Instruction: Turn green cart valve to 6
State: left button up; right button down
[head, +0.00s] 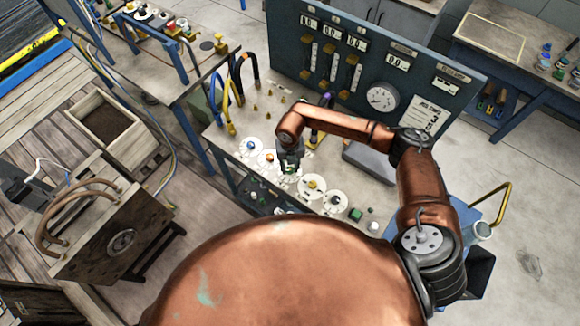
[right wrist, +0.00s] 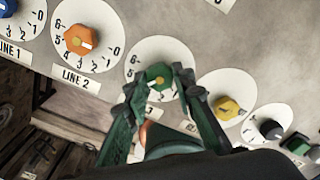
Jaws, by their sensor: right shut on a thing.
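The green valve knob (head: 289,168) sits on a round white dial on the bench top, largely covered by my right gripper in the head view. In the right wrist view the green knob (right wrist: 158,76) lies between the two fingertips of my right gripper (right wrist: 157,82), which is shut on it. My left gripper is in neither view.
In the right wrist view an orange knob (right wrist: 80,40) and a blue knob (right wrist: 7,7) stand left of the green one. A yellow knob (right wrist: 228,108) and a black knob (right wrist: 270,129) stand right. A tall gauge panel (head: 415,75) rises behind the bench. Cables (head: 236,85) hang at the bench's left.

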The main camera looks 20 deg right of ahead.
aim_at(290, 169)
jog(key=m, duration=0.2)
jog(key=m+p, duration=0.1)
jog(key=m, duration=0.2)
jog(key=shift+w+r+m+p, duration=0.1)
jog(key=shift+r+m+p, duration=0.1)
jog(key=shift+m+p, duration=0.9)
jog(key=shift+m, duration=1.5)
jog(key=c, duration=1.6)
grip_release()
jog(key=shift+f, duration=0.15)
jog(key=shift+r, duration=0.2)
notch_tip(290, 169, up, 12)
jog(key=shift+f, duration=0.15)
jog(key=shift+f, duration=0.1)
